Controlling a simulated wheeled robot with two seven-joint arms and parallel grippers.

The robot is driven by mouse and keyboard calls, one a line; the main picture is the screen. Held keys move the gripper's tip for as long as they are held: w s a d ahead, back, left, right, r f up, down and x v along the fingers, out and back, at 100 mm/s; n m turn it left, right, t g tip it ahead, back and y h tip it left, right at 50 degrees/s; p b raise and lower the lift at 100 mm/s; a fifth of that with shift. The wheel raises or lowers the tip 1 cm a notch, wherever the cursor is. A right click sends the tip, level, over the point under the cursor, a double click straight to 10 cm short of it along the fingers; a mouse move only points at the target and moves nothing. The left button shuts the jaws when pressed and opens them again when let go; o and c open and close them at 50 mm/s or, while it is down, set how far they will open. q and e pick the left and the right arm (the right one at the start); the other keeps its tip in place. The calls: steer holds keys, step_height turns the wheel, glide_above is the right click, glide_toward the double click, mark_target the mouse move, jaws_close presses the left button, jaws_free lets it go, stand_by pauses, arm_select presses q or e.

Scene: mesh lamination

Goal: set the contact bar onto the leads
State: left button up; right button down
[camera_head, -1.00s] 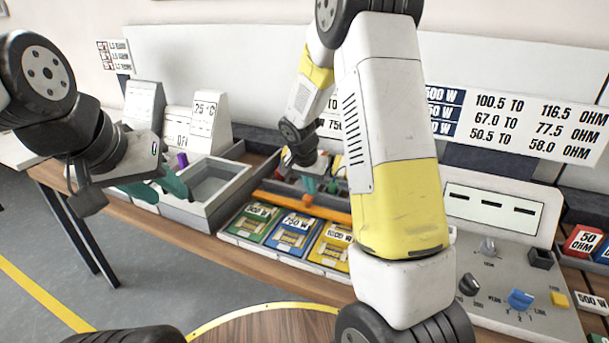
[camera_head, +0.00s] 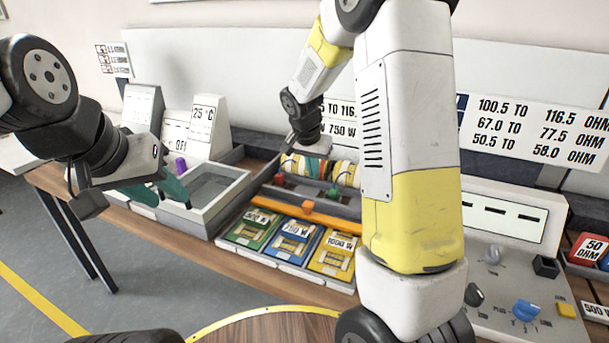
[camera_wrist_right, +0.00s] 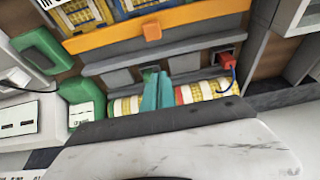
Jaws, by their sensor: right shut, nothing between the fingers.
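The contact bar, an orange bar (camera_head: 275,205) with an orange knob (camera_head: 307,207), lies across the top ends of the green, blue and yellow mesh cards (camera_head: 290,241). The bar also shows at the top of the right wrist view (camera_wrist_right: 105,41). My right gripper (camera_head: 312,168) is behind and above the bar, apart from it. Its teal fingers (camera_wrist_right: 157,90) are together and empty, in front of yellow-and-white rolls (camera_wrist_right: 205,91). My left gripper (camera_head: 163,191) is open and empty by the grey tray at the left. The leads under the bar are hard to make out.
The grey tray (camera_head: 226,205) stands left of the cards. A red clip (camera_wrist_right: 226,61) and a green clip are behind the bar. A control panel with knobs (camera_head: 525,310) stands at the right. My right arm hides part of the bench.

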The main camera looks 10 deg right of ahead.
steer(key=shift+v, duration=1.25)
steer(key=s+a+r+n+t+y, duration=0.1)
steer(key=s+r, duration=0.5)
steer(key=s, duration=0.7)
steer(key=s+r+n+t+y, duration=0.2)
steer(key=s+r+n, duration=0.4)
steer(key=s, duration=0.8)
steer(key=shift+a+r+y, duration=0.35)
steer(key=shift+r+y, duration=0.3)
steer(key=shift+y, duration=0.05)
steer(key=shift+s+d, duration=0.1)
steer(key=shift+s, duration=0.05)
